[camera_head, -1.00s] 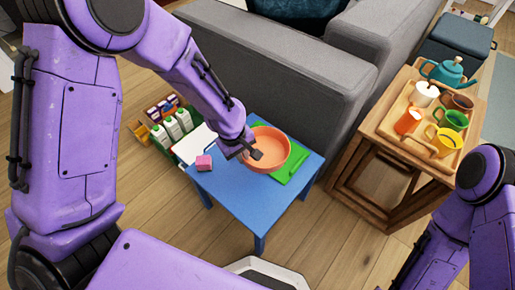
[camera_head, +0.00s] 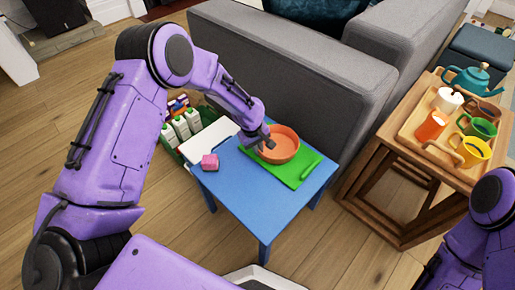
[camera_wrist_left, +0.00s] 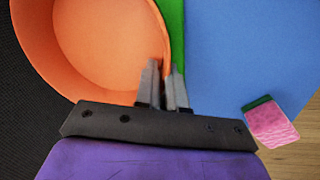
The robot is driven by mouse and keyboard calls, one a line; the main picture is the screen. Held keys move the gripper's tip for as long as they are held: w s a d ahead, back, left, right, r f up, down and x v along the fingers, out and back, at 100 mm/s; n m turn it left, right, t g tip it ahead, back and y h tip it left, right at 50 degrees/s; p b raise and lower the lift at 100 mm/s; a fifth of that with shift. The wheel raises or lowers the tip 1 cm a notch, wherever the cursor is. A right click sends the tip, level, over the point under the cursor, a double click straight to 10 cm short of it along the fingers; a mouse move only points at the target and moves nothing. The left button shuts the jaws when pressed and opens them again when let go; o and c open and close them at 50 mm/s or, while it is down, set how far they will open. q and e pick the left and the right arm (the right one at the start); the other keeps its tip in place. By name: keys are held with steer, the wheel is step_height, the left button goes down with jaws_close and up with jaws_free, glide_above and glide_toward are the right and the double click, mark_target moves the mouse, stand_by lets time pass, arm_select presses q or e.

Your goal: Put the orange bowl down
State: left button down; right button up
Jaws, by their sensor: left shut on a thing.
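The orange bowl (camera_head: 286,153) is upright over the green board (camera_head: 292,177) on the blue table (camera_head: 255,200). My left gripper (camera_head: 268,146) is shut on the bowl's rim at its near left side. In the left wrist view the fingers (camera_wrist_left: 163,85) straddle the rim of the bowl (camera_wrist_left: 100,40), which looks empty. A strip of the green board shows beside it. The bowl hides part of the board, and I cannot tell whether its base touches it. My right gripper is out of view; only part of that arm shows at the lower right.
A pink sponge (camera_head: 210,162) lies at the table's left. A grey sofa (camera_head: 300,90) stands close behind. A wooden tray (camera_head: 408,126) with mugs stands right. The table's front is clear.

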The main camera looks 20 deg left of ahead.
arm_select(q)
steer(key=c, duration=1.2)
jaws_free()
steer(key=r+p, duration=0.1)
steer(key=r, duration=0.3)
steer(key=s+r+p, duration=0.1)
steer(key=r, duration=0.3)
steer(key=a+r+p, duration=0.1)
steer(key=r+p, duration=0.1)
steer(key=r, duration=0.2)
steer(key=shift+s+a, duration=0.1)
steer(key=shift+s, duration=0.2)
steer(key=shift+f, duration=0.1)
